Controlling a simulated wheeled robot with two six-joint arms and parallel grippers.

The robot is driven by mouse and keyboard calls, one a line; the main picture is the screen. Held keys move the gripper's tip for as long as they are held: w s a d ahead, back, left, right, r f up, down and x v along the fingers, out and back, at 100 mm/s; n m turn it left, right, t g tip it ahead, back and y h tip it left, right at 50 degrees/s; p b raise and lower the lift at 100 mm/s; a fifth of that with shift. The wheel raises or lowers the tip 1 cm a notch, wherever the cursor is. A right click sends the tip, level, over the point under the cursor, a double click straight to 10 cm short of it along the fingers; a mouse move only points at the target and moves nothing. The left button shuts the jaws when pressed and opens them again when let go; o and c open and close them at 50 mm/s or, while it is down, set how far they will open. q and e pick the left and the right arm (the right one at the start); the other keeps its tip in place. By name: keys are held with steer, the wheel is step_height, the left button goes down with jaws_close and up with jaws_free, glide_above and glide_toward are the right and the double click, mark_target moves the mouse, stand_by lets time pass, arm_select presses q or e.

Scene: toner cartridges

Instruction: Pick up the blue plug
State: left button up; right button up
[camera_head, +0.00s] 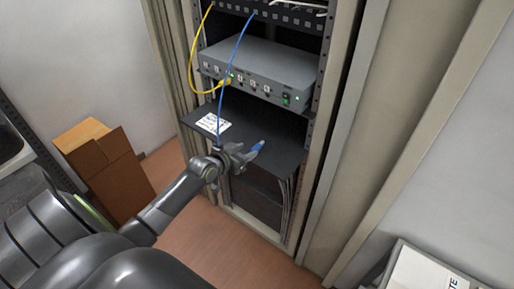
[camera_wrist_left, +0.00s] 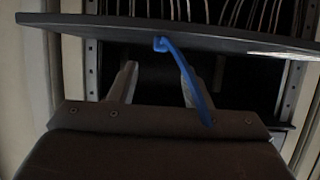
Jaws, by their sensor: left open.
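The blue plug (camera_head: 257,146) shows in the head view at the front of the black shelf, just beyond my left gripper (camera_head: 243,156). A thin blue cable (camera_head: 233,68) runs down from the upper rack panel and passes behind my left wrist. In the left wrist view, the blue plug (camera_wrist_left: 161,44) is at the shelf's edge, ahead of the gap between my fingers. The cable bends down from it across the right finger. My left gripper (camera_wrist_left: 157,78) is open, with nothing seen between its fingertips. My right gripper is not in view.
The black shelf (camera_head: 272,140) carries a white label (camera_head: 213,123). Above it sits a grey switch box (camera_head: 262,72) with a yellow cable (camera_head: 193,58) plugged in. Rack posts and panels flank the opening. A cardboard box (camera_head: 110,165) stands on the floor at left.

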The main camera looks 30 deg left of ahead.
mark_target(255, 148)
arm_select(q)
steer(key=shift+f+x, duration=0.2)
steer(key=shift+x, duration=1.1)
steer(key=shift+f+x, duration=0.15)
steer(key=shift+x, duration=1.1)
steer(key=shift+s, duration=0.15)
steer(key=shift+c, duration=0.4)
jaws_close()
steer(key=s+r+p, duration=0.3)
steer(key=r+p, duration=0.2)
steer(key=r, duration=0.5)
steer(key=s+a+r+p, duration=0.1)
steer(key=s+r+p, duration=0.2)
steer(key=r+p, duration=0.3)
step_height(255, 148, up, 4)
steer(key=shift+s+r, duration=0.15)
steer(key=shift+s, duration=0.1)
